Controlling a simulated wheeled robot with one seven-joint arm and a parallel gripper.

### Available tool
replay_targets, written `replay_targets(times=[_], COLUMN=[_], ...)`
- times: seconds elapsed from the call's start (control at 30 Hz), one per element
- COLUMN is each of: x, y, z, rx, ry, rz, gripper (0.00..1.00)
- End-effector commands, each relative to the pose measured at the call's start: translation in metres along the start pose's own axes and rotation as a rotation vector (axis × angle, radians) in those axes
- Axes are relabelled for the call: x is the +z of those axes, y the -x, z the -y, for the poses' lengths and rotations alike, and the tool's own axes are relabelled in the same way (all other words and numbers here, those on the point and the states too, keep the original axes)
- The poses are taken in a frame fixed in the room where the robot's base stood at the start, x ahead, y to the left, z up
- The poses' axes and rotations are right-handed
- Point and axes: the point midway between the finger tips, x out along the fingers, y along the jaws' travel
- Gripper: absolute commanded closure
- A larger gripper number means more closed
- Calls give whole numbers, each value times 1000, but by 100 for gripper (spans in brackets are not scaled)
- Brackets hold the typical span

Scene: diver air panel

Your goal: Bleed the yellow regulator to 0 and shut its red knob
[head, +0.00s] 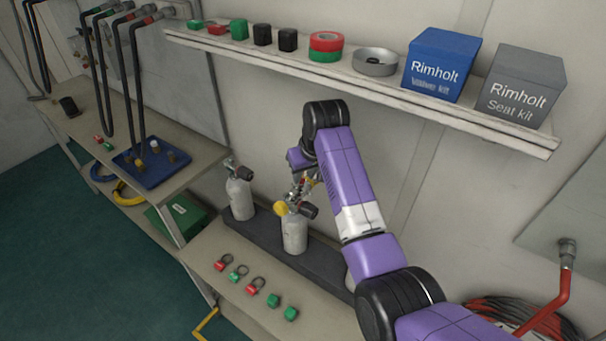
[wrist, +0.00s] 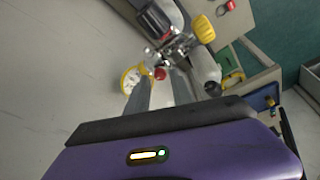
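The yellow regulator sits on the valve of a white cylinder (head: 295,232) in the middle of the rack. Its yellow knob (head: 281,208) shows in the head view and also in the wrist view (wrist: 203,28). The small red knob (wrist: 160,73) shows in the wrist view, next to a yellow-rimmed gauge (wrist: 132,80); I cannot read its needle. My gripper (wrist: 160,84) is open, its two grey fingers apart. The red knob appears in the gap by the fingertips; I cannot tell whether the fingers touch it. In the head view my arm partly hides the regulator.
Another cylinder (head: 239,196) stands to the left in the dark rack (head: 325,267). Red and green tags (head: 238,272) lie on the bench in front. A shelf (head: 380,92) with boxes and tape overhangs behind my arm. A blue tray (head: 152,164) lies further left.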

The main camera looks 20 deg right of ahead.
Motion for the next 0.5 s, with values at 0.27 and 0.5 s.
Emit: replay_targets(times=[0.27,0.5], x=[-1,-1], y=[-20,-22], z=[0,0], rx=[0,0], ry=[0,0], rz=[-2,-3], gripper=[72,72])
